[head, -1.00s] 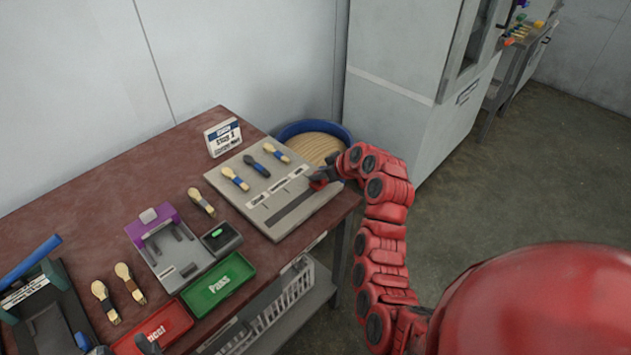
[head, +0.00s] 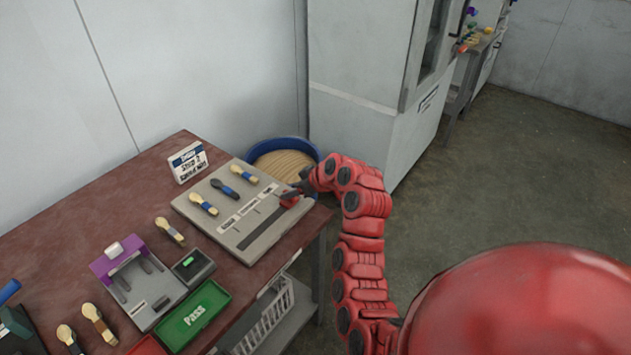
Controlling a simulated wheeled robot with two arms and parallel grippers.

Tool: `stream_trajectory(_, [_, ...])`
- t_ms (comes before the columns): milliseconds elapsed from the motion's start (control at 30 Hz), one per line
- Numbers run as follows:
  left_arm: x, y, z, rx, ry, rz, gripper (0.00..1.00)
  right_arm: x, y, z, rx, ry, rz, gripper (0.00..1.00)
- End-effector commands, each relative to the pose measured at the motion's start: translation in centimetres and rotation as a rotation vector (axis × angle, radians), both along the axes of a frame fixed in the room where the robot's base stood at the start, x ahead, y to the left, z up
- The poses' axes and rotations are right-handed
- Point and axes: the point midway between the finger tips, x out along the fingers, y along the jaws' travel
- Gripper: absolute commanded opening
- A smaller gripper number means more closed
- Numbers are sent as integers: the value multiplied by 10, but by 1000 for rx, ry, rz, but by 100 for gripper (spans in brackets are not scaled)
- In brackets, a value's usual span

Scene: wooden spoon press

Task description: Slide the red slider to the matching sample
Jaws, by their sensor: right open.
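A grey sample board (head: 262,245) lies at the right end of the table. Three samples lie along its back: a pale one with a dark blue band (head: 203,204), a mostly dark blue one (head: 224,188) and another banded pale one (head: 245,175). White labels (head: 248,208) sit in front of them, too small to read. A dark slot (head: 262,230) runs along the front. The red slider (head: 289,199) is at the slot's right end. My right gripper (head: 297,190) is open right at the slider; whether its fingers touch it I cannot tell. My left gripper is out of view.
A sign (head: 187,162) stands behind the board. To the left are a loose piece (head: 169,231), a purple-and-grey fixture (head: 130,270), a small dark device (head: 193,267) and a green Pass tray (head: 194,318). A blue-rimmed bin (head: 283,143) stands behind the table's right end.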

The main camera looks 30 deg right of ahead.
Motion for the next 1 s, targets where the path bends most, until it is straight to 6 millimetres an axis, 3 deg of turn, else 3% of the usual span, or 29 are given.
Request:
stream_trajectory(133, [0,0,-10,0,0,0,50,-24,-11,24,-5,-6,-6,50])
stream_trajectory(200, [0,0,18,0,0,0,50,-37,-15,49,-1,-2,-6,50])
stream_trajectory(400, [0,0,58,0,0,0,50,-65,-25,78,-5,3,-5,50])
stream_trajectory(700, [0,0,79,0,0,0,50,-94,-36,103,-4,-1,-4,50])
stream_trajectory(1000, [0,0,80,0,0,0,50,-100,-37,106,-2,-1,-2,50])
